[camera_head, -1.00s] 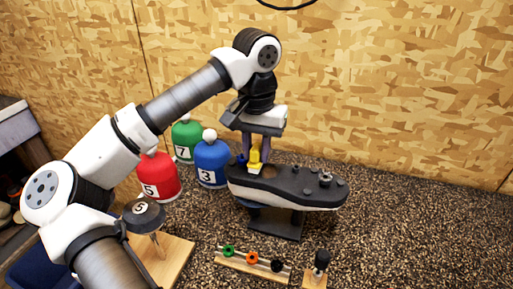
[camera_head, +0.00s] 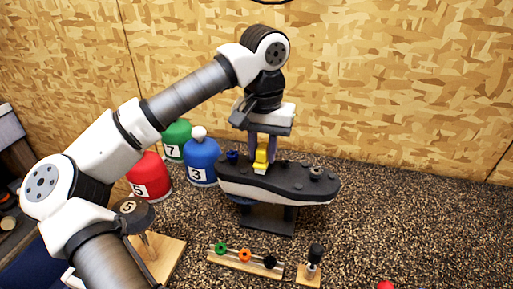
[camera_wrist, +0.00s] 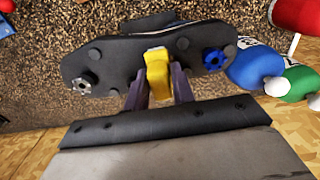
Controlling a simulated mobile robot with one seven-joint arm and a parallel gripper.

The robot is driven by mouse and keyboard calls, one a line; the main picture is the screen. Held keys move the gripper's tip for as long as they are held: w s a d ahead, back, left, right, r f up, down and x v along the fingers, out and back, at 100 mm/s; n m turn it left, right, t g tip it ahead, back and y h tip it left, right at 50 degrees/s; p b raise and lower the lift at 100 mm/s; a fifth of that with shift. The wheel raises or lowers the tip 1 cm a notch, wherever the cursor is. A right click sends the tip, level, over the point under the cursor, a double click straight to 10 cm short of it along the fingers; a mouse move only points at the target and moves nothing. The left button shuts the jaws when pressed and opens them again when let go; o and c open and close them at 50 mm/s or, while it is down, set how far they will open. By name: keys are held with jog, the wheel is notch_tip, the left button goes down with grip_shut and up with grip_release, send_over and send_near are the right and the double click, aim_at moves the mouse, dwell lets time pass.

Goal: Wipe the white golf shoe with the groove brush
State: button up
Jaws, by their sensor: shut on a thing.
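The golf shoe (camera_head: 279,189) sits sole up on a dark stand, its black sole on top and a white band along its side. In the wrist view its dark studded sole (camera_wrist: 115,62) spans the upper left. The yellow groove brush (camera_head: 261,158) is upright between the fingers of my gripper (camera_head: 263,150). In the wrist view the brush (camera_wrist: 157,72) sits between both fingers, over the sole. Its lower end is at the sole near the blue stud; I cannot tell if the bristles touch.
A blue stud (camera_head: 232,156) and a metal stud (camera_head: 316,172) stand on the sole. Red (camera_head: 150,176), blue (camera_head: 201,163) and green (camera_head: 176,138) numbered headcovers stand at the left. A stud rack (camera_head: 243,262) and a black-handled tool (camera_head: 314,262) lie in front. The right side is mostly clear.

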jog(key=shift+s+d+f, duration=0.1)
jog(key=shift+s+d, duration=0.1)
jog(key=shift+d, duration=0.45)
jog(key=shift+s+d+f, duration=0.1)
jog(key=shift+s+d, duration=0.05)
jog(key=shift+d, duration=0.45)
jog(key=shift+f+b, duration=0.1)
jog(key=shift+b, duration=0.35)
jog(key=shift+w+a+f+b, duration=0.1)
jog(key=shift+w+a+b, duration=0.1)
jog(key=shift+a, duration=0.5)
jog(key=shift+w+a+b, duration=0.1)
jog(key=shift+w+a, duration=0.1)
jog(key=shift+a, duration=0.45)
jog(key=shift+w+a, duration=0.25)
jog(key=shift+a, duration=0.55)
jog(key=shift+w+a, duration=0.25)
jog(key=shift+a, duration=0.5)
jog(key=shift+w+d, duration=0.1)
jog(key=shift+w, duration=0.05)
jog(key=shift+d, duration=0.1)
jog(key=shift+s+d+f+b, duration=0.1)
jog(key=shift+s+d+b, duration=0.15)
jog(key=shift+d, duration=0.45)
jog(key=shift+s+d+b, duration=0.1)
jog(key=shift+s+d, duration=0.2)
jog(key=shift+d, duration=0.4)
